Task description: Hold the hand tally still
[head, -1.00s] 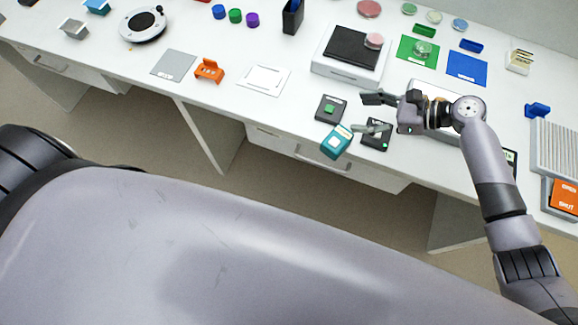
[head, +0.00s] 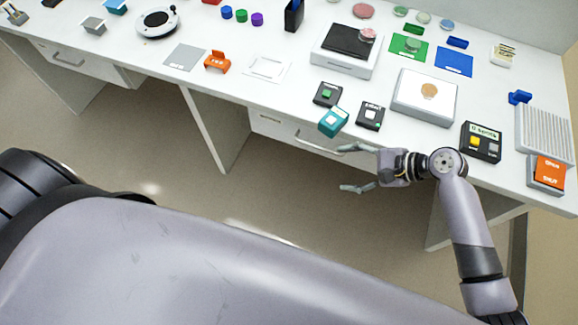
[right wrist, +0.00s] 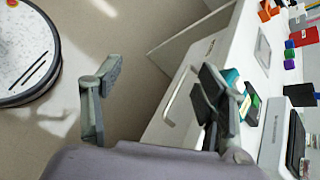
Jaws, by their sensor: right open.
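A teal block with a pale square on its face (head: 333,121), which looks like the hand tally, sits at the bench's front edge. It stands between a black box with a green button (head: 327,94) and a black box with a white button (head: 370,115). My right gripper (head: 350,168) is open and empty, in front of the bench edge and below the teal block in the head view. In the right wrist view, the teal block (right wrist: 233,78) shows partly behind one finger of the right gripper (right wrist: 155,90). My left gripper is out of view.
A white scale-like box (head: 425,95) and a black display unit (head: 480,142) stand right of the black boxes. An orange-labelled box (head: 548,173) is at the far right. A drawer handle (head: 318,143) lies under the bench edge.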

